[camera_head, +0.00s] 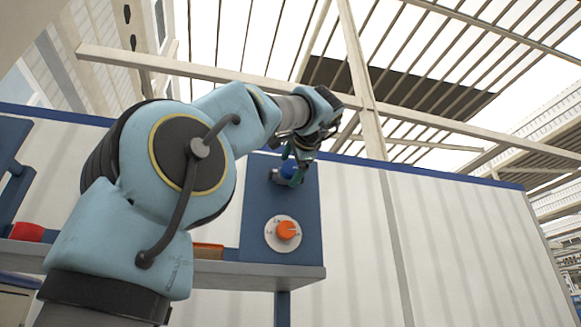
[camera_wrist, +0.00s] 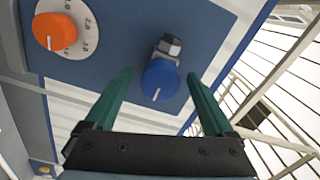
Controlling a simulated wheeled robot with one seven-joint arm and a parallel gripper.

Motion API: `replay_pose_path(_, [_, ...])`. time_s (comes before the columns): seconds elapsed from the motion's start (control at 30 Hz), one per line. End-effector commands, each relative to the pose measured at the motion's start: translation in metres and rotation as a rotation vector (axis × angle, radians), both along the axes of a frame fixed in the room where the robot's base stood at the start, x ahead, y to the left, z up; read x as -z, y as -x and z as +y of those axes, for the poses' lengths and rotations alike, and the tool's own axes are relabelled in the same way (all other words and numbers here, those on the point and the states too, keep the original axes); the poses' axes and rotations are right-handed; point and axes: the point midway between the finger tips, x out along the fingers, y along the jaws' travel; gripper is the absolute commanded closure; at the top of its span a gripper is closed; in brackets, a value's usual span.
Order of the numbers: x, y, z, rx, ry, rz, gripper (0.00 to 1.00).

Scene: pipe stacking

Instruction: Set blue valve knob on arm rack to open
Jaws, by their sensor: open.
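The blue valve knob (camera_wrist: 160,80) sits on a metal valve fitting (camera_wrist: 169,44) on a blue panel. A white line on its face points down in the wrist view. In the head view the blue knob (camera_head: 289,169) is at the upper part of the panel (camera_head: 262,208), partly hidden by my gripper. My gripper (camera_wrist: 158,78) is open, with one green finger on each side of the knob. A gap shows between each finger and the knob, and nothing is held. In the head view my gripper (camera_head: 297,165) is at the panel's upper part.
An orange dial (camera_head: 287,230) on a white marked plate is lower on the panel; it also shows in the wrist view (camera_wrist: 55,31). A grey shelf (camera_head: 230,274) runs below the panel. A red item (camera_head: 27,232) stands at the left. White wall panels (camera_head: 450,240) are behind.

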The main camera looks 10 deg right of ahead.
Motion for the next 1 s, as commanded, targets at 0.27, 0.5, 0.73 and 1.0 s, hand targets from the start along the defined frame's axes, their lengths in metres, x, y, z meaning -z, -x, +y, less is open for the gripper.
replay_pose_path(0.27, [0.0, 0.007, -0.001, 0.002, 0.001, -0.002, 0.12])
replay_pose_path(0.5, [0.002, 0.049, -0.007, 0.005, 0.002, -0.003, 0.12])
replay_pose_path(0.73, [0.001, 0.089, -0.012, 0.003, 0.001, -0.001, 0.12])
replay_pose_path(1.0, [0.0, 0.107, -0.014, 0.0, 0.0, 0.0, 0.12])
